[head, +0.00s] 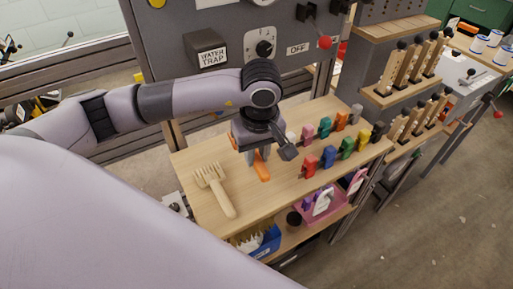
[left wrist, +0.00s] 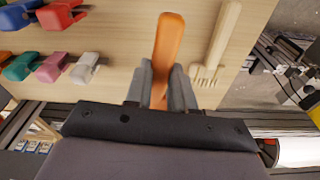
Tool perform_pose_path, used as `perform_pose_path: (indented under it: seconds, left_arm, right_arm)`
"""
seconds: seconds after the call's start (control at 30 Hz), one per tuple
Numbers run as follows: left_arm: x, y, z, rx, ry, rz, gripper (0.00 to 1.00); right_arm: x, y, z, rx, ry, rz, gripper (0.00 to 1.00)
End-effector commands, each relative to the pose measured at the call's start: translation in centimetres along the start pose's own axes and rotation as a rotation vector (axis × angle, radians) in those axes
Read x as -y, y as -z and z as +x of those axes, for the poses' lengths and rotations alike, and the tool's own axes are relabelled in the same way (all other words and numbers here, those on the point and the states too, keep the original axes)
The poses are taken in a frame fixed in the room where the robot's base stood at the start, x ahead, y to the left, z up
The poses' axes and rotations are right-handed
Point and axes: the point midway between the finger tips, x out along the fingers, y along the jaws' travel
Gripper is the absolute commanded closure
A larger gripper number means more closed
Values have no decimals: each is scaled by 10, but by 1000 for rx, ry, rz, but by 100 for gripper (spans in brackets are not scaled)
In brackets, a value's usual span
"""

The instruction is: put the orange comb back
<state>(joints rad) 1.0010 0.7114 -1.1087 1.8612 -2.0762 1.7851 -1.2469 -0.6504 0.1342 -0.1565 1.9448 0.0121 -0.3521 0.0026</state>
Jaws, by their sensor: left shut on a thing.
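The orange comb (head: 261,170) is at the left part of the wooden shelf top, under my left gripper (head: 257,153). In the left wrist view, the orange comb (left wrist: 169,40) sticks out from between the two fingers of my left gripper (left wrist: 162,85), which is shut on it. Its handle shows; its other end is hidden by the fingers. I cannot tell whether it touches the wood. My right gripper is in neither view.
A pale wooden comb (head: 216,188) lies left of my left gripper; it also shows in the left wrist view (left wrist: 219,45). Several coloured clips (head: 328,156) stand in rows to the right on the wooden shelf top (head: 300,199). A grey control panel (head: 228,18) rises behind.

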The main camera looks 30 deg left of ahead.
Motion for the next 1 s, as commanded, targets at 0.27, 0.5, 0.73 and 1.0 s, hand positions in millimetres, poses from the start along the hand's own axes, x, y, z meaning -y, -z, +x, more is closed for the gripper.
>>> perform_pose_path:
  seconds: [0.27, 0.5, 0.73, 1.0]
  left_arm:
    - [0, -5, 36, 2, 1, 2, 100]
    - [0, -8, 66, 0, 0, 3, 100]
    - [0, -9, 75, 0, 0, 2, 100]
    - [0, -9, 74, 0, 0, 2, 100]
  right_arm:
    - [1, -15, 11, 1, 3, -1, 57]
    - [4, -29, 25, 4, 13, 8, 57]
    - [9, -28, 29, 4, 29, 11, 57]
    - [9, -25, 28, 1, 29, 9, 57]
